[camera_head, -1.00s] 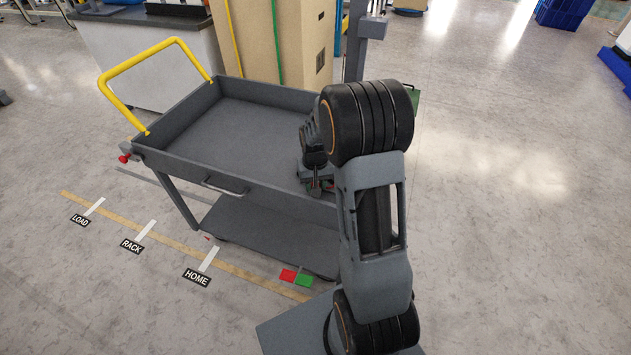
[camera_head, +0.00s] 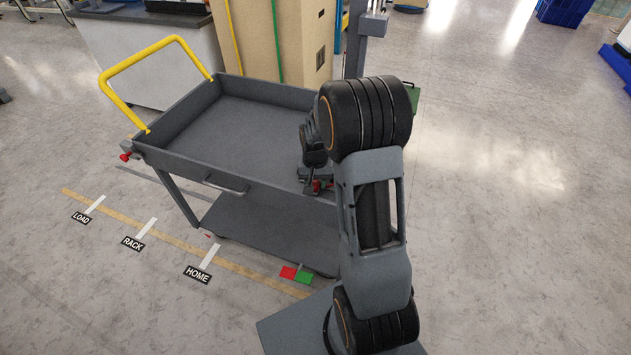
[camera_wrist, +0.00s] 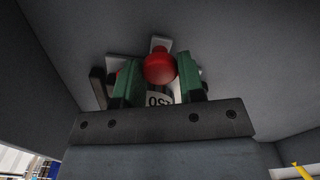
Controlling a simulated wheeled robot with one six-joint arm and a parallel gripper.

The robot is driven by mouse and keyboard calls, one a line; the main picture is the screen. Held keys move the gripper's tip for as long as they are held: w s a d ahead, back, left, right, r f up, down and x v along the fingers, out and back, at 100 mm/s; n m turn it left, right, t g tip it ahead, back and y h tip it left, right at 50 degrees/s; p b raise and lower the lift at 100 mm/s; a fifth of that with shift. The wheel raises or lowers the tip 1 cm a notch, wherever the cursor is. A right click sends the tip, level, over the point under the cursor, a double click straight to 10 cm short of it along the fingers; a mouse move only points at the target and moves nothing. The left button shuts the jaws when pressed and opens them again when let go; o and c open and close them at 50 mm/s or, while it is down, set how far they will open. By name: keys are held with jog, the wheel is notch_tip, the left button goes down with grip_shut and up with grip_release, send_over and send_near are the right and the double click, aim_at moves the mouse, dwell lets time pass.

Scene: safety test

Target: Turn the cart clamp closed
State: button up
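In the wrist view a round red knob (camera_wrist: 160,66) sits between the two green fingers of my gripper (camera_wrist: 159,78). The fingers flank it closely, and I cannot tell whether both press on it. Pale metal parts and a partly hidden white label (camera_wrist: 158,101) with dark letters show around it. In the head view my gripper (camera_head: 317,184) is at the right end of the grey cart (camera_head: 243,114), with red showing at it. My arm hides part of that corner. Another red knob (camera_head: 125,157) is on the cart's left corner.
The cart has a yellow handle (camera_head: 147,66), an empty upper tray and a lower shelf (camera_head: 270,232). A cardboard box (camera_head: 305,42) stands behind it. A red and green marker (camera_head: 296,274) and a yellow line with labels lie on the floor. The floor to the right is open.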

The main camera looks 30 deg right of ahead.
aim_at(315, 183)
jog(key=o, duration=0.4)
notch_tip(315, 183, up, 14)
jog(key=p, duration=0.2)
jog(key=shift+f+p, duration=0.1)
jog(key=shift+p, duration=0.3)
dwell(0.5)
jog(key=s+a+r+n+t+p, duration=0.1)
jog(key=s+a+r+p, duration=0.2)
jog(key=s+r+p, duration=0.2)
jog(key=s+a+r+n+t+p, duration=0.1)
jog(key=s+a+r+n+p, duration=0.1)
jog(key=s+r+p, duration=0.3)
jog(key=s+a+r+n+t+p, duration=0.1)
jog(key=s+a+r+p, duration=0.3)
jog(key=r, duration=0.6)
jog(key=shift+s+a+r+n+t+p, duration=0.15)
jog(key=shift+s+a+r+n+p, duration=0.15)
jog(key=shift+s, duration=0.2)
jog(key=shift+s+a+r+n+t+p, duration=0.1)
jog(key=shift+s+n+t+p, duration=0.05)
jog(key=shift+s+n, duration=0.3)
